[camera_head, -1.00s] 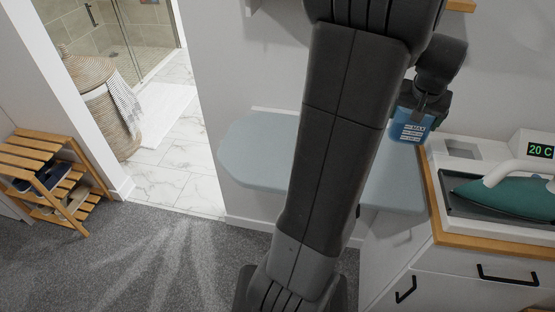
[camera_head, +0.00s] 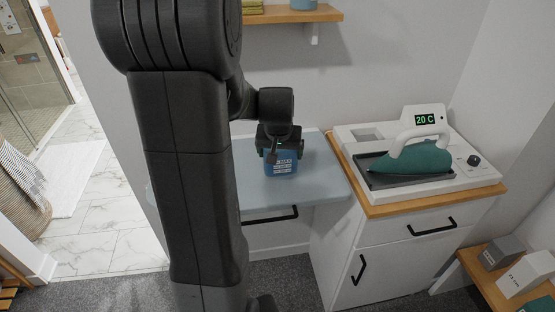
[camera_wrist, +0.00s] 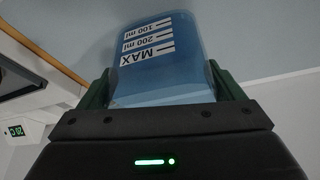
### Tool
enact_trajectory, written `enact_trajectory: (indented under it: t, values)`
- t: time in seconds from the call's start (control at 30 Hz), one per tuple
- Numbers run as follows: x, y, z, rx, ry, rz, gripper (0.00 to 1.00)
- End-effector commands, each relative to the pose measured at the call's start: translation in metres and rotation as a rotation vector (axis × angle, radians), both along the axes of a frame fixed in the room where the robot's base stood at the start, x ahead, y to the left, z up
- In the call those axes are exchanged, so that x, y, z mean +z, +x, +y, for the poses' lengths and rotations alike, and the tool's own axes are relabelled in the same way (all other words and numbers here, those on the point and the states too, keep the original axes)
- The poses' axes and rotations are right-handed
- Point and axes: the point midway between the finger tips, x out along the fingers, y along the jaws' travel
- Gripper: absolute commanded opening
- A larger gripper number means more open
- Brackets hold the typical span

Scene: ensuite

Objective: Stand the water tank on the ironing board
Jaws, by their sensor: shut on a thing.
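The water tank (camera_head: 281,165) is a blue translucent box with a white MAX and ml label. My gripper (camera_head: 280,146) is shut on its upper part from above, with dark green fingers on either side. In the wrist view the tank (camera_wrist: 165,60) shows between the fingers. The ironing board (camera_head: 240,190) is pale blue-grey, and the tank appears upright over its right part. I cannot tell whether the tank's base touches the board. My arm hides much of the board's left part.
The steam station (camera_head: 470,185) with a teal iron (camera_head: 415,160) stands on a wood-topped cabinet (camera_head: 385,208) right of the board. A wall shelf (camera_head: 290,15) is above. A low wooden rack with boxes (camera_head: 525,275) is at the lower right. The board around the tank looks bare.

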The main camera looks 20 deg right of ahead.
Motion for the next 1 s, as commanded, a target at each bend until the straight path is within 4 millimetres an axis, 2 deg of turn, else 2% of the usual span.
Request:
enact_trajectory:
  t: [0.1, 0.2, 0.6, 0.63, 0.67, 0.7, 1.0]
  values:
    - [-0.019, -0.001, 0.000, 0.000, 0.002, 0.004, 0.61]
    - [-0.027, 0.000, 0.000, 0.001, 0.001, 0.003, 0.61]
    - [-0.033, 0.000, 0.000, 0.001, 0.000, 0.000, 0.61]
    - [-0.032, 0.000, 0.000, 0.000, 0.000, 0.001, 0.92]
    - [-0.031, 0.000, 0.000, 0.000, 0.000, 0.001, 0.97]
    - [-0.031, 0.000, 0.000, 0.000, 0.000, 0.001, 1.00]
    - [-0.027, 0.000, 0.000, 0.000, 0.000, 0.001, 1.00]
